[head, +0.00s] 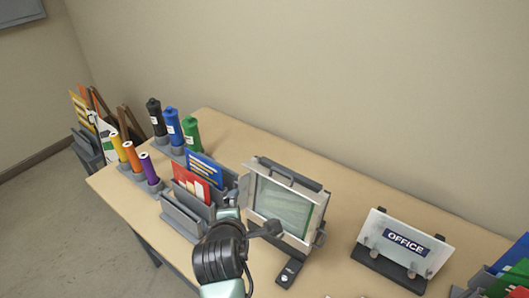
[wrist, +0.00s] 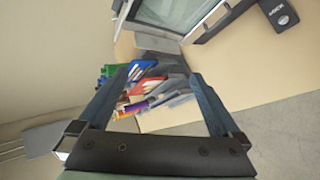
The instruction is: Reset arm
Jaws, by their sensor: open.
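My gripper (wrist: 158,85) shows in the wrist view with its two fingers spread wide. It is open and nothing is between the fingertips. Beyond the fingers the wrist view shows the grey file holder with red and blue cards. In the head view my arm reaches up from the bottom middle, over the table's front part. Its end is beside the grey file holder (head: 185,212) and in front of the grey framed machine (head: 285,205). The fingertips are hard to make out there.
The wooden table (head: 345,200) also bears black, blue and green bottles (head: 172,125), several coloured tubes (head: 133,157) and an OFFICE sign (head: 403,243) on a stand. Folders stand at the right edge. A bin with boards (head: 92,148) is at far left. Bare tabletop lies between machine and sign.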

